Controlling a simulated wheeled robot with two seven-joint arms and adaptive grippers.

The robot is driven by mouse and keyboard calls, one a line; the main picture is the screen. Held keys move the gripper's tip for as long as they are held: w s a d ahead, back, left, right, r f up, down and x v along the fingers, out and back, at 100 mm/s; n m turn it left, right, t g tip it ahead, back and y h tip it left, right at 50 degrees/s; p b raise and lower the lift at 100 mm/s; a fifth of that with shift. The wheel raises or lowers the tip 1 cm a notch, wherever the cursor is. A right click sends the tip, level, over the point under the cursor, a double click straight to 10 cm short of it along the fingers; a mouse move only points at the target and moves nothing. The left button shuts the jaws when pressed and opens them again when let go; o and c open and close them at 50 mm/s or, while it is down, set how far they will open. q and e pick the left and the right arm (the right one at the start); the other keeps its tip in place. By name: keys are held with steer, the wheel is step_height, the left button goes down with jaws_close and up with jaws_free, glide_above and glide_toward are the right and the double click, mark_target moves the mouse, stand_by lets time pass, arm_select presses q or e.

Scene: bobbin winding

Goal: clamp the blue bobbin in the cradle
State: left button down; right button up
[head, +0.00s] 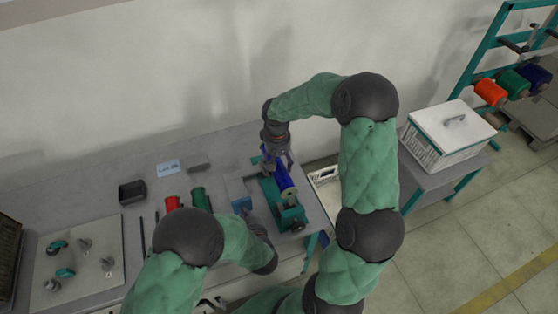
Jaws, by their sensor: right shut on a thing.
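The blue bobbin (283,177) lies lengthwise over the teal cradle (292,214) on the bench's right part. My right gripper (277,158) reaches down from above and is shut on the far part of the bobbin. The fingers hide some of the bobbin and the cradle's far end. I cannot tell whether the bobbin is fully seated. My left gripper (246,216) is near the bench's front, left of the cradle and beside a small blue block (241,204). It is small and dark here, and its finger opening cannot be made out.
Red (172,203) and green (201,199) bobbins stand left of the cradle. A black bin (132,193) and a label card (168,169) are further left. A panel with knobs (80,262) lies at far left. A white crate (450,133) stands on the right-hand table.

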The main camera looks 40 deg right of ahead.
mark_target(242, 202)
arm_select(q)
steer(key=shift+w, duration=0.1)
steer(key=shift+w+d+r, duration=0.1)
steer(key=shift+w+d, duration=0.15)
steer(key=shift+w, duration=0.6)
steer(key=shift+w+d+f, duration=0.1)
steer(key=shift+w+d, duration=0.2)
steer(key=shift+w, duration=0.5)
steer(key=shift+w+d+r, duration=0.1)
steer(key=shift+w+d, duration=0.15)
steer(key=shift+w, duration=0.6)
arm_select(e)
steer(key=shift+f, duration=0.1)
arm_select(q)
steer(key=shift+r, duration=0.1)
arm_select(e)
steer(key=shift+f, duration=2.85)
steer(key=shift+f, duration=0.2)
steer(key=shift+f, duration=1.2)
steer(key=o, duration=1.4)
